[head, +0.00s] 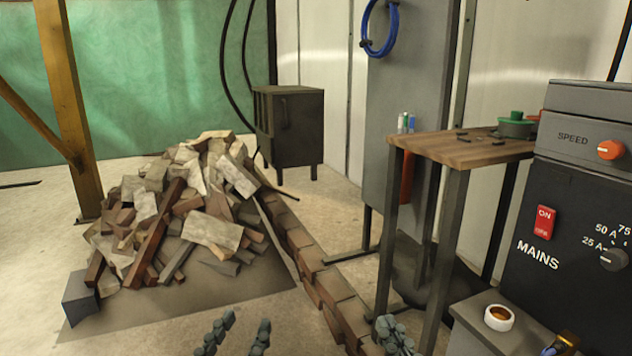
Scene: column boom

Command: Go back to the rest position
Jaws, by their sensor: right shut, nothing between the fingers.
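My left gripper (239,332) shows at the bottom edge of the head view. Its two grey fingers stand apart with only floor between them, so it is open and empty. My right gripper (394,333) is further right at the bottom edge, in front of the low brick row. Its fingers are together and hold nothing. Neither gripper appears to touch anything. The rest of both arms is out of the picture.
A rubble pile (190,215) lies on the left, with a brick row (318,268) beside it. A wooden-topped table (455,150) stands right of centre. A control panel (585,190) and a grey ledge (485,312) with a white roll (499,317) are close on the right.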

